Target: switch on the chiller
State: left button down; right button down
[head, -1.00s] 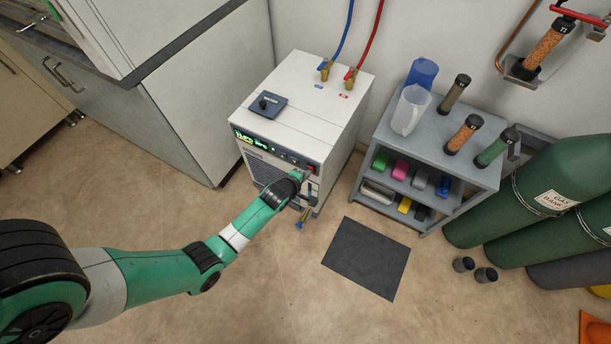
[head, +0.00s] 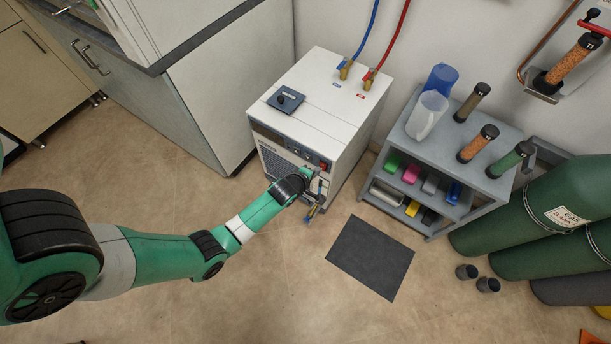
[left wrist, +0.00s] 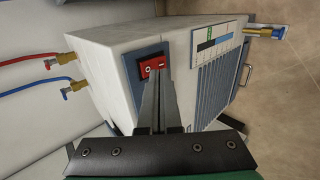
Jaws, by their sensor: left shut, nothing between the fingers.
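The chiller (head: 330,92) is a white box on the floor against the wall. Its front display (head: 268,134) is dark. A red rocker switch (head: 323,166) sits at the right of its front panel; it also shows in the left wrist view (left wrist: 150,65), on a blue-grey panel. My left gripper (head: 314,176) is at the front of the chiller by the switch. In the left wrist view its fingers (left wrist: 159,76) are shut and empty, with tips over the lower part of the switch. I cannot tell whether they press it. My right gripper is out of view.
Blue and red hoses join brass valves (head: 367,80) on the chiller's top. A drain valve (left wrist: 265,32) sticks out low on its front. A grey shelf (head: 455,150) and green gas cylinders (head: 540,220) stand to the right. A dark mat (head: 370,257) lies on open floor.

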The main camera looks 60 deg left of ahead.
pick_arm(q)
jog(key=p+v, duration=0.5)
jog(key=v, duration=0.7)
jog(key=shift+s+f+p, duration=0.25)
jog(key=shift+f+p, duration=0.15)
jog(key=shift+d, duration=0.2)
